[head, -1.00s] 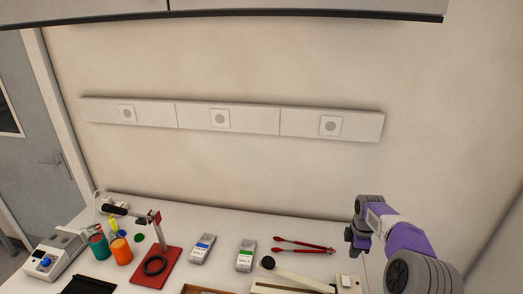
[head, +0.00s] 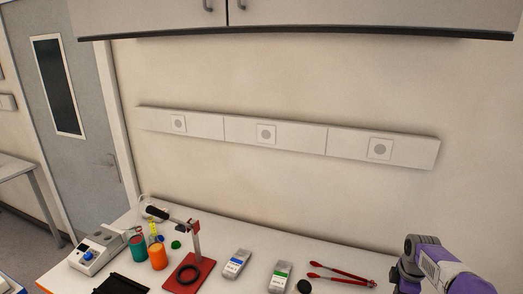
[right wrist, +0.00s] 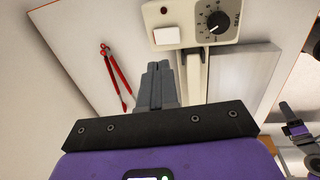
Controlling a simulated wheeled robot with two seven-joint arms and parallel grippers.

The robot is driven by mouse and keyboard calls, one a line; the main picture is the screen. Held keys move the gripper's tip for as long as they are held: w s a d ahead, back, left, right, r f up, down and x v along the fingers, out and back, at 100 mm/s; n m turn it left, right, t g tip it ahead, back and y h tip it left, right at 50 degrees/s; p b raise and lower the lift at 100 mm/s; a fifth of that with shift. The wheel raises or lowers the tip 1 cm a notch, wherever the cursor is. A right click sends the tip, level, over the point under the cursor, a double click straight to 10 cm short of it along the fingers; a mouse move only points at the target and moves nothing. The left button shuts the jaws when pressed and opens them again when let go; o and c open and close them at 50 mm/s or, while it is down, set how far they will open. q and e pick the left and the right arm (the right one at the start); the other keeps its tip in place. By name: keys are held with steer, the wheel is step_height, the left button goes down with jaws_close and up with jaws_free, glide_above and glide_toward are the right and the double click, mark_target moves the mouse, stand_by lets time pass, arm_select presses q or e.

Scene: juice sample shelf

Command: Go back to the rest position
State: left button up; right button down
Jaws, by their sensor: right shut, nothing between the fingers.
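My right gripper (right wrist: 157,85) points away from the camera in the right wrist view. Its grey fingers are together with nothing between them. They stand over the white table, between red-handled tongs (right wrist: 115,75) and a cream device with a dial (right wrist: 195,28). In the head view only purple and grey parts of my right arm show at the lower right, and its fingertips are not visible. My left gripper is not seen in the head view. A purple and grey arm part shows at the right edge of the right wrist view.
The white table (head: 125,228) runs along the wall. On it are an orange cup (head: 158,257), a teal cup (head: 138,246), a red-based stand (head: 199,275), blue-marked (head: 236,264) and green-marked (head: 279,275) packs, and the tongs (head: 342,274). A wall cabinet (head: 300,14) hangs above.

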steer(key=shift+r, duration=0.55)
